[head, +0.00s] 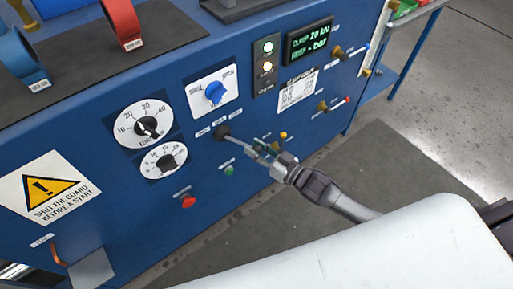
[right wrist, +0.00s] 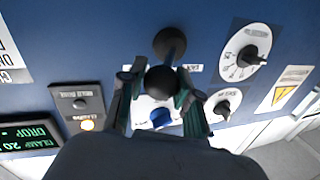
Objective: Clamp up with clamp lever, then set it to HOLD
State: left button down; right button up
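The clamp lever (head: 223,132) is a rod on a dark round base on the blue panel, reaching out to the right in the head view. In the right wrist view its black ball knob (right wrist: 160,81) points toward the camera. My right gripper (head: 264,147) is at the knob end. In the right wrist view its fingers (right wrist: 157,88) stand on either side of the knob, with a visible gap at the left finger. Small labels by the lever base are too small to read. The display (head: 309,41) reads CLAMP 20 kN and DROP - bar. My left gripper is not in view.
A blue valve knob (head: 214,92), two dials (head: 147,126) (head: 166,161), a red button (head: 188,202) and a green button (head: 229,170) surround the lever. Red and blue clamps (head: 123,18) stand on top. Floor is free at right.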

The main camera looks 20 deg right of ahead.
grip_shut()
jog(key=shift+s+a+r+m+t+h+p, duration=0.15)
jog(key=shift+s+a+m+t+h+p, duration=0.2)
jog(key=shift+m+h+p, duration=0.2)
jog(key=shift+s+a+m+t+h+p, duration=0.35)
jog(key=shift+a+m+h, duration=0.25)
jog(key=shift+h, duration=0.4)
jog(key=shift+s+a+m+t+h+p, duration=0.25)
jog(key=shift+a+m+t+h+p, duration=0.2)
jog(key=shift+m+h, duration=0.45)
jog(key=shift+s+a+m+t+h+p, duration=0.3)
jog(key=shift+a+m+h, duration=0.25)
jog(key=shift+h, duration=0.6)
jog(key=o, duration=0.7)
grip_release()
